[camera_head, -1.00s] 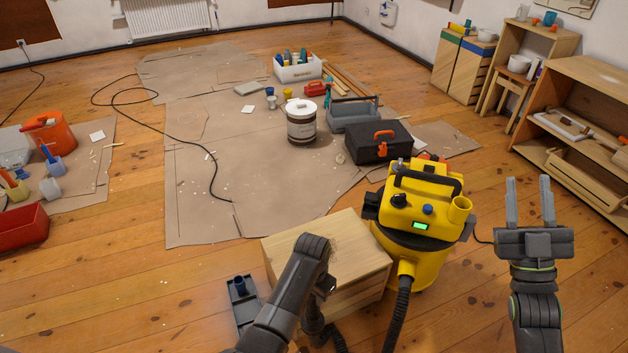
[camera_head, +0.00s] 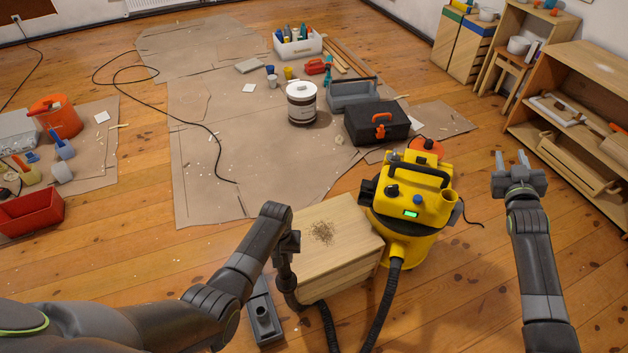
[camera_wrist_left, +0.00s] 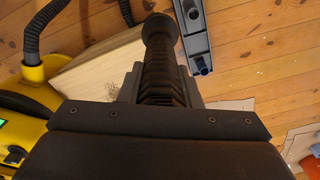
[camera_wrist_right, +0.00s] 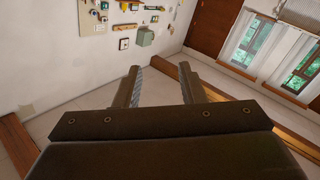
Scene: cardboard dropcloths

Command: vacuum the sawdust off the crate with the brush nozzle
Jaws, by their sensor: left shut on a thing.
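The wooden crate (camera_head: 350,245) stands on the floor in front of me, with a brown patch of sawdust (camera_head: 321,233) on its top. The sawdust also shows small in the left wrist view (camera_wrist_left: 112,92). My left gripper (camera_head: 289,246) is at the crate's left edge, shut on the dark ribbed hose handle (camera_wrist_left: 158,65). The handle's lower part hangs beside the crate; I cannot tell whether a brush is on its end. The yellow vacuum (camera_head: 412,205) stands right of the crate with a lit green display. My right gripper (camera_head: 510,158) is open and empty, held out right.
A grey floor piece with a round socket (camera_head: 264,320) lies left of the crate. The black hose (camera_head: 380,310) runs in front. A black toolbox (camera_head: 375,123) and a white bucket (camera_head: 301,105) stand behind on cardboard (camera_head: 230,180). Wooden shelves (camera_head: 570,100) are at right.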

